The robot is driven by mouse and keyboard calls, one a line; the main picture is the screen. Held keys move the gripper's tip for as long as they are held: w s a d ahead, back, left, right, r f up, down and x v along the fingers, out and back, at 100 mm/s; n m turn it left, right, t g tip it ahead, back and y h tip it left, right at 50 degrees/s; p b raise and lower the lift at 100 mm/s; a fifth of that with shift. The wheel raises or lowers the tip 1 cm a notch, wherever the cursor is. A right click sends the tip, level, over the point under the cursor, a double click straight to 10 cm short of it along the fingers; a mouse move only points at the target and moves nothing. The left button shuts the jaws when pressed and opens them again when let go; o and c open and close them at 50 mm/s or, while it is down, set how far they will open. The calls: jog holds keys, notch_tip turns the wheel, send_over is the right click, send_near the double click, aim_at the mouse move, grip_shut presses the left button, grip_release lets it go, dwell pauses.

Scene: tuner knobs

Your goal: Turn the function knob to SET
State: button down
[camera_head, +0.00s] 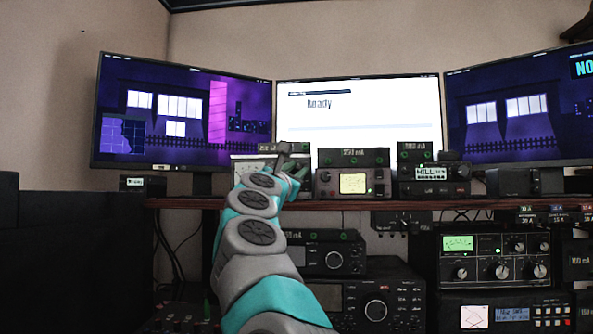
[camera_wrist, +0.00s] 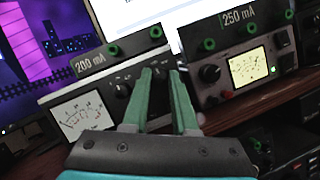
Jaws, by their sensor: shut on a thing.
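In the head view my gripper (camera_head: 292,165) reaches the tuner's front.
A box marked 200 mA (camera_wrist: 110,54) lies on the tuner. Right of it stands another radio (camera_wrist: 245,75) with a lit yellow meter, close to my fingers. The shelf edge (camera_head: 400,204) runs below. Monitors (camera_head: 360,110) stand behind.

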jog(key=shift+r+m, duration=0.1)
jog(key=shift+m, duration=0.6)
jog(key=shift+g+h, duration=0.3)
jog(key=c, duration=0.7)
grip_release()
jog(key=shift+s+a+f, duration=0.1)
jog(key=shift+s+f, duration=0.15)
jog(key=b+v, duration=0.5)
jog(key=v, duration=0.2)
